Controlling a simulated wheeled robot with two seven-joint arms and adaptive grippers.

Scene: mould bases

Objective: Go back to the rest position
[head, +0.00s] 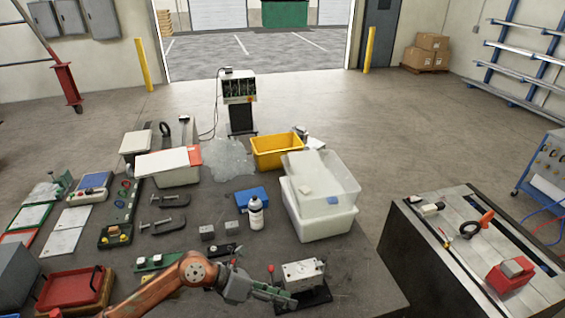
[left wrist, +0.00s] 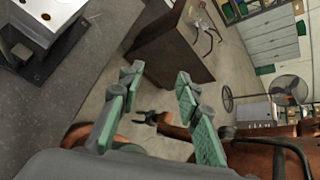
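My left gripper (head: 285,297) is low in the head view, close beside the left front of a grey metal mould block (head: 302,273). The block sits on a black fixture with red-knobbed levers. In the left wrist view my left gripper (left wrist: 159,76) has its green-padded fingers spread, with nothing between them. The block (left wrist: 55,12) shows at the top left there, apart from the fingers. A dark gripper on an orange arm, seemingly my right gripper (left wrist: 146,117), shows small beyond the fingers; its jaw state is unclear. It is not in the head view.
Two small grey blocks (head: 207,232), a white bottle (head: 256,213), a blue box (head: 251,199) and clear bins (head: 320,215) stand behind the arm. A red tray (head: 72,288) is at the left. A separate bench (head: 480,250) stands right, across a floor gap.

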